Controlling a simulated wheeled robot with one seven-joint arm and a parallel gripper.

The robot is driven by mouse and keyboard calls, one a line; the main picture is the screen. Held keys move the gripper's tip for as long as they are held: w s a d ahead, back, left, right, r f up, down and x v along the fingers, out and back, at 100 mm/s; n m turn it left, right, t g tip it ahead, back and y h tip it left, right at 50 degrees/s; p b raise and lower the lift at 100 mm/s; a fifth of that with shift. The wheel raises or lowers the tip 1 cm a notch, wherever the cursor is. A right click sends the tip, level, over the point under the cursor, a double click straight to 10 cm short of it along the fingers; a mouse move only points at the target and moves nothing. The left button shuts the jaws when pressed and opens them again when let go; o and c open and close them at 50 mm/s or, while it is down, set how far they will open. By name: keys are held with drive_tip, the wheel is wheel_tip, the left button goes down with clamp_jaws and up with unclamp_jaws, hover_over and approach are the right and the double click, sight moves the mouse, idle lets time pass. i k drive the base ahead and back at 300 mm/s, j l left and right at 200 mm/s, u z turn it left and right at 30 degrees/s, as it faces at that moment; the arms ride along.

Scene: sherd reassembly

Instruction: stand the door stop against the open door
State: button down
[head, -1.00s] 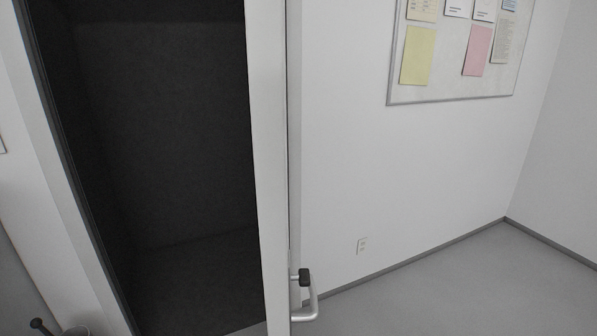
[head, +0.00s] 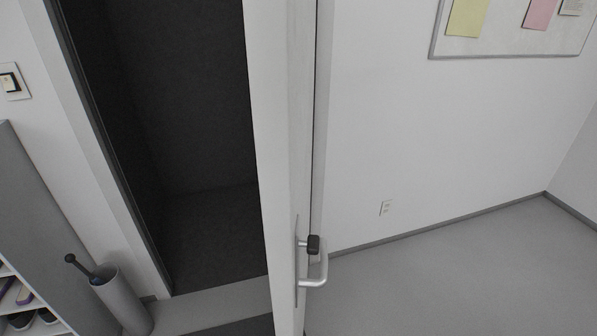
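The open door (head: 268,130) stands nearly edge-on in the middle of the head view, with a dark doorway to its left. I cannot tell what the dark piece is. The door's bottom edge is below the picture. I do not see a thing that I can make out as the door stop. My gripper is not in view.
A grey cylindrical bin (head: 123,303) with a dark-knobbed stick (head: 82,266) stands left of the doorway. A shelf unit (head: 45,225) holding shoes is at the far left. The grey floor (head: 450,270) right of the door is clear. A noticeboard (head: 500,45) hangs on the wall.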

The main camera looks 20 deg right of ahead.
sight(281, 35)
drive_tip(key=i+l+u, duration=0.1)
drive_tip(key=l, duration=0.3)
drive_tip(key=i+l+u, duration=0.1)
drive_tip(key=l, duration=0.3)
drive_tip(key=i+l+u, duration=0.15)
drive_tip(key=l, duration=0.25)
drive_tip(key=i+l+u, duration=0.1)
drive_tip(key=l, duration=0.3)
